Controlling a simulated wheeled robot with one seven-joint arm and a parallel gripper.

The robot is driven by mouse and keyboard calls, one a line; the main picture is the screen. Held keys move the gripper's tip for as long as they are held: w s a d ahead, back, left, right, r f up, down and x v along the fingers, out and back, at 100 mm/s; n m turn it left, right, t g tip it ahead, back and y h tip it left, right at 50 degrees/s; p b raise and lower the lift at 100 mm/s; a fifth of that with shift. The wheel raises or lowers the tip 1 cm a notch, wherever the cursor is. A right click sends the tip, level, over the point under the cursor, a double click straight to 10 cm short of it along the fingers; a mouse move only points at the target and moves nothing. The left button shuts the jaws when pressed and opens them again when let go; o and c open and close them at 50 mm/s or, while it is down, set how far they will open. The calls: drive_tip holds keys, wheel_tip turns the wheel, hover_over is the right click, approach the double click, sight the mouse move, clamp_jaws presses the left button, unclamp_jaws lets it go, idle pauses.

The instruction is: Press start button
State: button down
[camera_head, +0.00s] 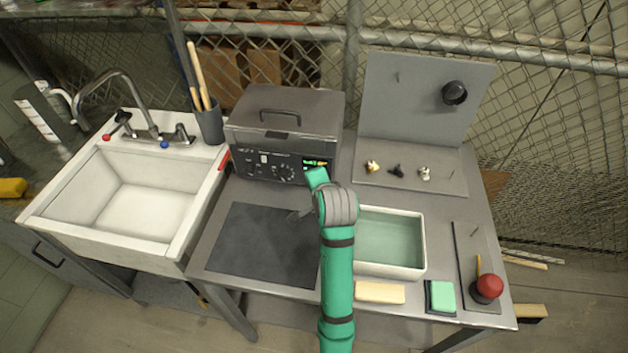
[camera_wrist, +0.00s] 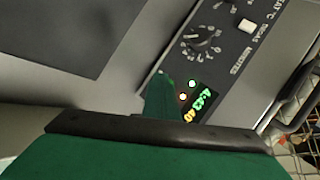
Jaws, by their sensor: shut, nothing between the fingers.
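The grey tank unit (camera_head: 285,120) stands at the back of the bench with a dark control panel (camera_head: 262,166) on its front. In the wrist view, the white button (camera_wrist: 245,26), dial (camera_wrist: 197,40), display (camera_wrist: 203,100) and small lights show close up. My green gripper (camera_head: 316,173) is shut and empty, just in front of the panel below the display. Its tip (camera_wrist: 163,76) is beside the small lights. I cannot tell which control is start, or whether the tip touches.
A sink (camera_head: 125,205) is on the left. A dark mat (camera_head: 262,245) and a pale tray (camera_head: 392,240) flank my arm. A pegboard stand (camera_head: 425,100) is at the back right. Wire fence runs behind.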

drive_tip(key=shift+s+a, duration=0.1)
drive_tip(key=shift+s, duration=0.7)
drive_tip(key=shift+s+a, duration=0.25)
drive_tip(key=shift+s, duration=1)
drive_tip(key=shift+s+a, duration=0.2)
drive_tip(key=shift+s, duration=1.05)
